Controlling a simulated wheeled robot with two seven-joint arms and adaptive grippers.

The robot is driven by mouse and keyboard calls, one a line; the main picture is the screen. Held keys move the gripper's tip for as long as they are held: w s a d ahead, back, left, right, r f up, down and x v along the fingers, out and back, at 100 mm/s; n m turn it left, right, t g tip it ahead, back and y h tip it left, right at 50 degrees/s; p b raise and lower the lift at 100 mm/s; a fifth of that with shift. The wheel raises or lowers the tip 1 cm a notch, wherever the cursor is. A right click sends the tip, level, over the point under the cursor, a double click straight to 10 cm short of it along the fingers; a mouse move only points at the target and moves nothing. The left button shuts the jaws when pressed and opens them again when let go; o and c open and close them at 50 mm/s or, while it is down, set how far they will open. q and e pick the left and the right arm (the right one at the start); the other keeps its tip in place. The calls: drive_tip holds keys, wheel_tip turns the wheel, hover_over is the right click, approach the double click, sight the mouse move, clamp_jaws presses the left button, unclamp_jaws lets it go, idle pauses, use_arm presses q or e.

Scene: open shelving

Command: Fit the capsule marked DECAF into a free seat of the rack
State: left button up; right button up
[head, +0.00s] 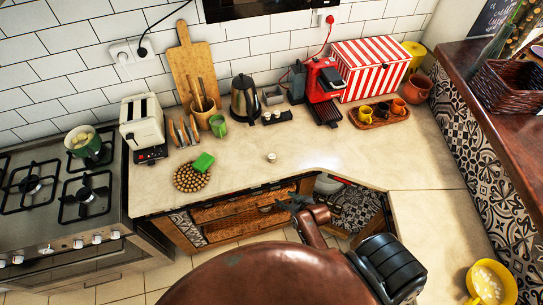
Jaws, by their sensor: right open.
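A small white capsule (271,157) stands on the bare middle of the countertop; its marking is too small to read. The rack (284,117) is a low dark holder behind it, between the kettle and the red coffee machine. A couple of small white tops show in the rack; which seats are free is too small to tell. My right gripper (291,200) is open and small in view, in front of the counter's front edge, nearer to me than the capsule and apart from it. My left gripper is not in view.
The kettle (245,98) stands left of the rack, the red coffee machine (322,85) right of it. A cup tray (367,124) is further right. A green sponge (203,162) and a round trivet (190,178) lie at left. The counter around the capsule is clear.

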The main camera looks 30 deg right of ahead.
wheel_tip(320, 180, up, 11)
drive_tip(key=w+t, duration=0.2)
drive_tip(key=w, duration=0.1)
drive_tip(key=t, duration=0.2)
approach(273, 157)
drive_tip(key=shift+w+a+f+h+p, duration=0.3)
drive_tip(key=shift+a+f+p, duration=0.15)
drive_tip(key=shift+a+f, duration=0.15)
drive_tip(key=shift+w+d+m, duration=0.2)
drive_tip(key=shift+w+m, duration=0.1)
drive_tip(key=x, duration=0.5)
drive_tip(key=p+x, duration=0.1)
drive_tip(key=x, duration=0.1)
drive_tip(key=shift+w+r, duration=0.15)
drive_tip(key=shift+w, duration=0.25)
drive_tip(key=c, duration=0.8)
